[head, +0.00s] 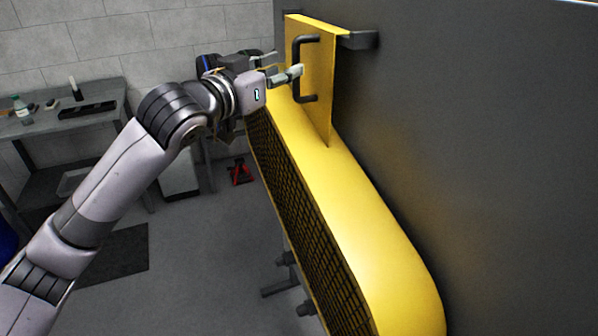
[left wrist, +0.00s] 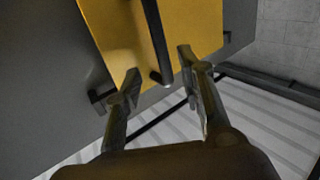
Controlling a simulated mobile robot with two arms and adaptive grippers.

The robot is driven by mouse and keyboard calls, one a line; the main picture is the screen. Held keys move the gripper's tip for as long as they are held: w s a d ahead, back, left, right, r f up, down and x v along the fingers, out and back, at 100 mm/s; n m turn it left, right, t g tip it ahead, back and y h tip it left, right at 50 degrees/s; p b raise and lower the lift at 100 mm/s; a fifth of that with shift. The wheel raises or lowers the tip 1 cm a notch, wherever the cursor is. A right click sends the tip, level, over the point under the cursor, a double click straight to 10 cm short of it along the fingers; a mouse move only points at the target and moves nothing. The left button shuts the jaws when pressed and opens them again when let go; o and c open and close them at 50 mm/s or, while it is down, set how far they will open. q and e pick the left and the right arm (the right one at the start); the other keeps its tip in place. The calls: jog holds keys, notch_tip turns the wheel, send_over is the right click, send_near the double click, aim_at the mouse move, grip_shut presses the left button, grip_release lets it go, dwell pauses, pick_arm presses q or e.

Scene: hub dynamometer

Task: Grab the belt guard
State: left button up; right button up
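The belt guard (head: 365,205) is a long yellow cover with a rounded near end and a dark mesh side, set against a dark grey panel. An upright yellow plate at its far end carries a black C-shaped handle (head: 297,91). My left gripper (head: 283,66) is at the handle, with its fingers apart. In the left wrist view, the open fingers (left wrist: 158,62) have the handle bar (left wrist: 154,35) between them, against the yellow plate (left wrist: 205,25). Clear contact between fingers and bar does not show. My right gripper is out of view.
A grey workbench (head: 60,122) with a bottle (head: 21,110) and small items stands at the left by the block wall. A red jack-like stand (head: 240,172) is on the floor beyond the guard. The grey panel (head: 480,150) closes off the right side.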

aim_at(294, 64)
pick_arm(q)
jog(key=shift+w+d, duration=0.25)
jog(key=shift+w, duration=0.25)
jog(key=p+x, duration=0.3)
jog(key=x, duration=0.1)
jog(key=shift+w, duration=0.25)
jog(key=shift+w+d+f, duration=0.1)
jog(key=shift+w+d, duration=0.15)
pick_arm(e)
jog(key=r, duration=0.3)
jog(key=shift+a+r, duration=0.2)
pick_arm(q)
jog(key=shift+a, duration=0.1)
jog(key=shift+c, duration=0.7)
grip_shut()
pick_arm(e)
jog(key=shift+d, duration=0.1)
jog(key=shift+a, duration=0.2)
